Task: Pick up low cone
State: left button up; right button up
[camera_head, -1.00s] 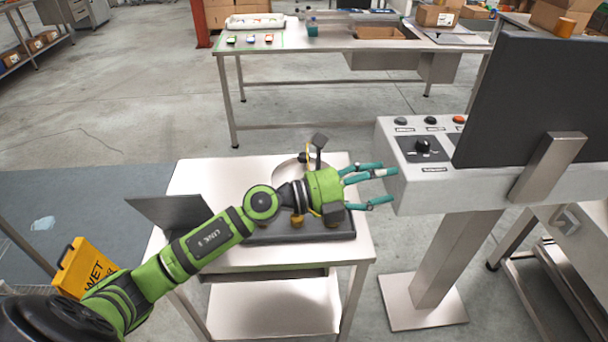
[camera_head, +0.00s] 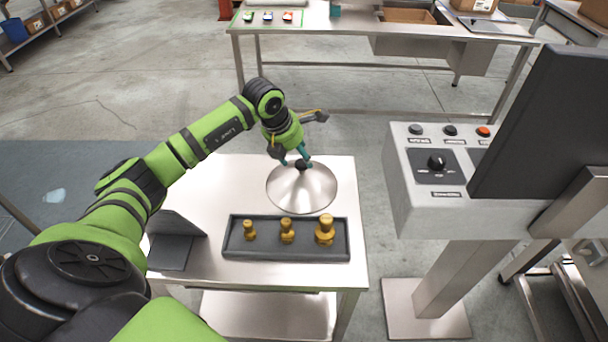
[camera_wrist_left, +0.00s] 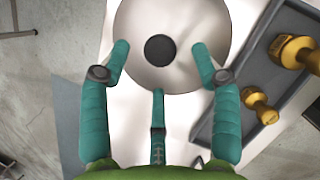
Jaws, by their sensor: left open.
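The low cone is a wide, shallow silver metal cone (camera_head: 301,192) with a black knob (camera_head: 301,165) on top. It stands on the steel cart's top, behind the dark tray. In the left wrist view the cone (camera_wrist_left: 190,70) lies ahead of the fingers, its black knob (camera_wrist_left: 160,49) between and just beyond the fingertips. My left gripper (camera_head: 296,158) points down over the cone with its teal fingers at the knob. In the left wrist view the fingers (camera_wrist_left: 160,62) are spread and hold nothing. Whether they touch the knob cannot be told. My right gripper is not in view.
A dark tray (camera_head: 268,254) holds three brass weights (camera_head: 325,229) on the cart (camera_head: 215,270). A dark angled plate (camera_head: 172,252) stands left of it. A grey control console (camera_head: 422,205) with a black screen (camera_head: 550,130) stands right. A steel table (camera_head: 340,41) is behind.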

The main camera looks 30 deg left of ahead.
aim_at(302, 161)
pick_arm(q)
jog(key=shift+w+f+p, duration=0.1)
jog(key=shift+f+p, duration=0.35)
jog(key=shift+f, duration=0.1)
jog(key=x, duration=0.3)
jog(key=shift+w+p, duration=0.15)
jog(key=shift+p, duration=0.15)
jog(key=shift+w+f, duration=0.1)
jog(key=shift+f, duration=0.25)
grip_shut()
jog(key=shift+w+r, duration=0.1)
jog(key=shift+r, duration=0.1)
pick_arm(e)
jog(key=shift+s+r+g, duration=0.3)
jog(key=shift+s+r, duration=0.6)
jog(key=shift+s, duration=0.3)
